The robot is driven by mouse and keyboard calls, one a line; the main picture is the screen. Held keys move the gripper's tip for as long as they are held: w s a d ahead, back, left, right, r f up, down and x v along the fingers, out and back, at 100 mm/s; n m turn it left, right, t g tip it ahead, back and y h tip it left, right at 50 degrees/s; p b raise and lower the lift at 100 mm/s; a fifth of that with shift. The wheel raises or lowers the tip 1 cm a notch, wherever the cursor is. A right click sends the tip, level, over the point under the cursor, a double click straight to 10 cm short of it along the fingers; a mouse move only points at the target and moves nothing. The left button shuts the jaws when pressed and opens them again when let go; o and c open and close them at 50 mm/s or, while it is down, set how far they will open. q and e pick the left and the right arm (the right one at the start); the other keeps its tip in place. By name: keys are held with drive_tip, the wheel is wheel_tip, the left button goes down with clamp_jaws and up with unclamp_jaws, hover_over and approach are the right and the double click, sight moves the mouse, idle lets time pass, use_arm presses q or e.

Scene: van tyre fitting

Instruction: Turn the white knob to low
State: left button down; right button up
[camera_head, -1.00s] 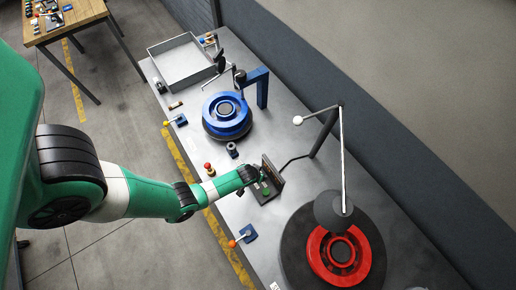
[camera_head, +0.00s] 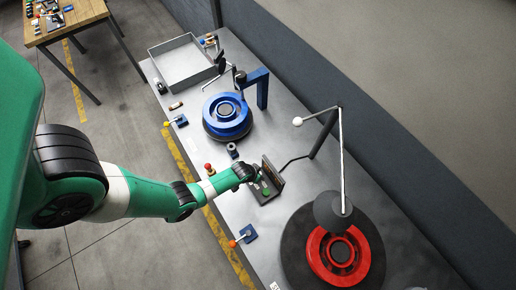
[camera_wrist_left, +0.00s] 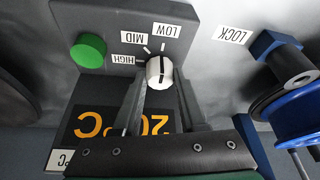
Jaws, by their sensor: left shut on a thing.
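The white knob (camera_wrist_left: 159,70) sits on the dark control box (camera_wrist_left: 115,20), beside the labels HIGH, MID and LOW, which show upside down in the left wrist view. Its black line stands nearly vertical in that view, with the upper end toward the mark by LOW. My left gripper (camera_wrist_left: 160,88) is shut on the knob, with one finger on each side. In the head view my left gripper (camera_head: 255,178) is over the control box (camera_head: 268,193) and hides the knob. My right gripper is not in view.
A green button (camera_wrist_left: 88,50) is close beside the knob. An orange-digit display (camera_wrist_left: 120,124) lies under the fingers. A blue fitting (camera_wrist_left: 283,60) stands by the LOCK label. The red wheel (camera_head: 328,258) and blue wheel (camera_head: 213,119) flank the box.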

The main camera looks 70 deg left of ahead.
use_arm(q)
drive_tip(key=shift+m, duration=0.3)
drive_tip(key=shift+c, duration=2.3)
unclamp_jaws()
drive_tip(key=p+v, duration=0.6)
drive_tip(key=v, duration=0.5)
drive_tip(key=shift+s+r, duration=0.15)
drive_tip(key=shift+r, duration=0.1)
